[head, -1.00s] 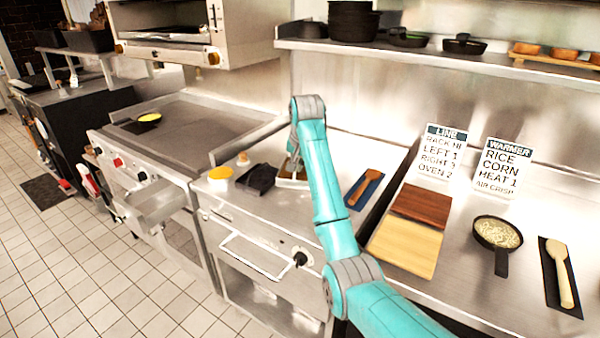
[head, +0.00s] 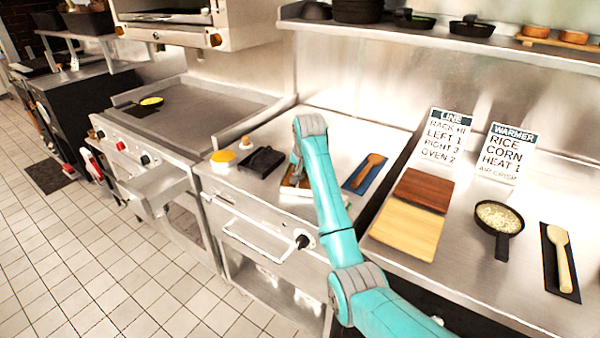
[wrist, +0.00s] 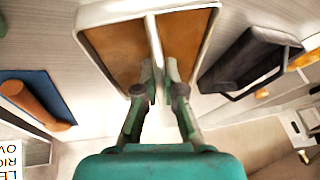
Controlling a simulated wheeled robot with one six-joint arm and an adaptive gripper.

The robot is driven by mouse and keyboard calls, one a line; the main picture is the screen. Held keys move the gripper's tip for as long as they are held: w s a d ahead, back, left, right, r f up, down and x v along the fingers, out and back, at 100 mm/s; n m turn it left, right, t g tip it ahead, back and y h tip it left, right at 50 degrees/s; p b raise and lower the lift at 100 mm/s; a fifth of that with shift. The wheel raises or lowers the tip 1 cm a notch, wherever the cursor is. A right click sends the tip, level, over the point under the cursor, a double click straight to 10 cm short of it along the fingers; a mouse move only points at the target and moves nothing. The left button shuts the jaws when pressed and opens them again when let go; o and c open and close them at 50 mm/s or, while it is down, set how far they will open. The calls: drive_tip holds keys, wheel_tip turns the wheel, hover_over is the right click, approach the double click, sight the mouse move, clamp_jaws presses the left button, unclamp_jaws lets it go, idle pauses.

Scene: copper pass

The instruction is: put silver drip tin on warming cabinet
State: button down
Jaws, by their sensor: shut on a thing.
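The silver drip tin (wrist: 122,11) fills the top middle of the wrist view, with a pale metal rim, brown inside and a divider down its middle. My gripper (wrist: 159,78) is shut on that divider, one finger on each side. In the head view the tin (head: 297,191) shows partly behind my gripper (head: 297,172), over the steel top of the cabinet with a drawer handle and black knob (head: 302,242). I cannot tell whether the tin touches that top, or whether this unit is the warming cabinet.
A yellow-topped tub (head: 222,157) stands further left. Cutting boards (head: 407,228), upright signs and a pan of rice (head: 500,216) occupy the right counter.

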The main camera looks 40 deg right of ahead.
drive_tip(key=c, duration=1.3)
unclamp_jaws()
drive_tip(key=shift+f, duration=0.1)
drive_tip(key=v, duration=1.2)
drive_tip(key=shift+a, duration=0.1)
